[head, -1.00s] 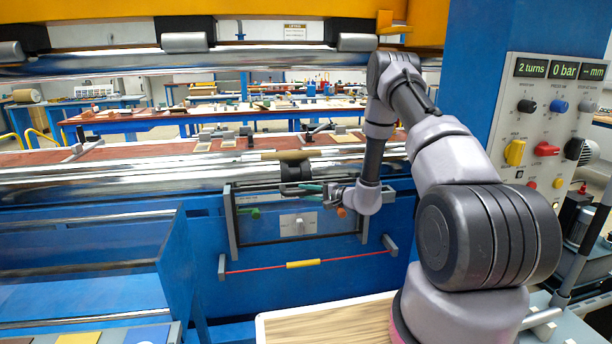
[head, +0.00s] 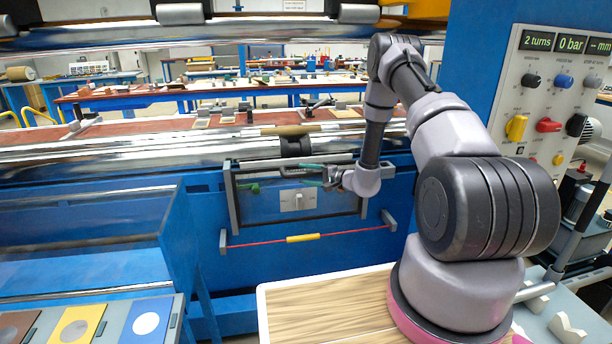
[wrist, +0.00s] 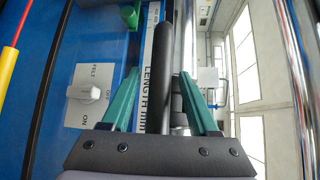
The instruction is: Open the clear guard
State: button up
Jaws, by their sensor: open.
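The clear guard (head: 271,210) is a see-through panel in a dark frame, standing upright on the blue front of the machine between two grey posts. A dark handle bar (head: 270,171) runs along its top; it also shows in the wrist view (wrist: 166,75). My gripper (head: 305,175) is at the right part of this bar. In the wrist view my gripper (wrist: 158,76) has its two green fingers apart, with the bar running between them. A gap shows beside the bar, so the fingers are not closed on it. Behind the panel are a white FELT switch (wrist: 90,93) and a green knob (wrist: 130,16).
A red rod with a yellow sleeve (head: 303,238) crosses below the guard. Long shiny rollers (head: 130,155) lie above it. A control panel (head: 550,110) stands at right, a wooden-topped surface (head: 330,310) in front, and a tilted tray with coloured plates (head: 90,325) at lower left.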

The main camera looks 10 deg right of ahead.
jog(key=v, duration=1)
jog(key=shift+s+d, duration=0.25)
jog(key=shift+s, duration=0.05)
jog(key=s+a+r+n+g, duration=0.2)
jog(key=s+a+r+g, duration=0.15)
jog(key=r, duration=0.45)
jog(key=s+a+r+n+g, duration=0.2)
jog(key=s+a+r+g, duration=0.15)
jog(key=r, duration=0.45)
jog(key=s+a+r+n+g, duration=0.25)
jog(key=s+r, duration=0.25)
jog(key=r, duration=0.3)
jog(key=s+d+r+t+h, duration=0.2)
jog(key=s+r+h, duration=0.3)
jog(key=s, duration=0.5)
jog(key=s+d+r+t+h, duration=0.3)
jog(key=s+d+r+h, duration=0.1)
jog(key=s+r, duration=0.6)
jog(key=shift+d+r+h, duration=0.25)
jog(key=shift+d+h, duration=0.15)
jog(key=shift+d, duration=0.15)
